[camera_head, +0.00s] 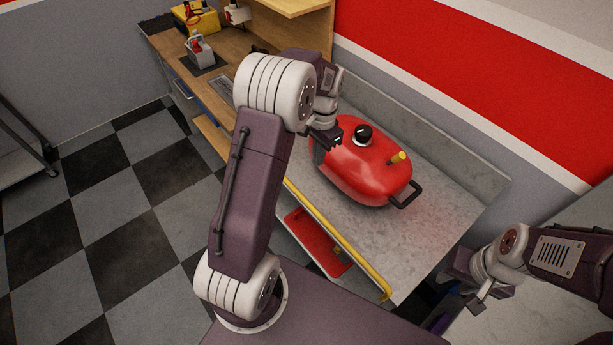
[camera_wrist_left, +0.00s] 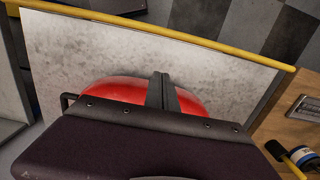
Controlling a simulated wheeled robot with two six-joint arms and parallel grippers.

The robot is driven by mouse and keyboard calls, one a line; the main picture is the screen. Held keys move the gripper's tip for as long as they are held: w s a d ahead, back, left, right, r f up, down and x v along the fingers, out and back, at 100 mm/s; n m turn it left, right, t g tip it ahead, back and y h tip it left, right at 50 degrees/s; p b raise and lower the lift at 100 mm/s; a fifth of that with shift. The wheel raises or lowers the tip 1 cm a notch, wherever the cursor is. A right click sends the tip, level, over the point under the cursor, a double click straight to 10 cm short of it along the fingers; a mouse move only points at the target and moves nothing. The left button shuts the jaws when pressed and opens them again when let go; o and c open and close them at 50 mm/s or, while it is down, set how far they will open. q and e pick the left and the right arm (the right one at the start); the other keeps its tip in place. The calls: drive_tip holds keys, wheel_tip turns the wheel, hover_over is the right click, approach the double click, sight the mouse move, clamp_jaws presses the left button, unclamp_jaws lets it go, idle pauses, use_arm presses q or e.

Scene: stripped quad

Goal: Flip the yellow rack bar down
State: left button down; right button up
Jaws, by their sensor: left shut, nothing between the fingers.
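The yellow rack bar (camera_head: 335,235) runs along the front edge of the grey counter (camera_head: 430,245). In the left wrist view the bar (camera_wrist_left: 170,35) crosses the top of the picture, beyond the counter surface. My left gripper (camera_head: 337,142) is over the counter, at the left end of a red fuel can, apart from the bar. Its fingers (camera_wrist_left: 162,92) are closed together with nothing between them, with the red can behind them. My right gripper (camera_head: 475,301) hangs to the right of the counter, away from the bar; its finger gap is unclear.
The red fuel can (camera_head: 365,175), with a black cap and yellow spout, stands on the counter. A wooden workbench (camera_head: 215,55) with tools is at the back left.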

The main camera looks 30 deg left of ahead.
use_arm(q)
drive_tip(key=s+a+f+p, duration=0.1)
drive_tip(key=s+f, duration=0.3)
drive_tip(key=f, duration=0.6)
drive_tip(key=shift+a+f+p, duration=0.3)
drive_tip(key=shift+f+p, duration=0.1)
drive_tip(key=shift+p, duration=0.4)
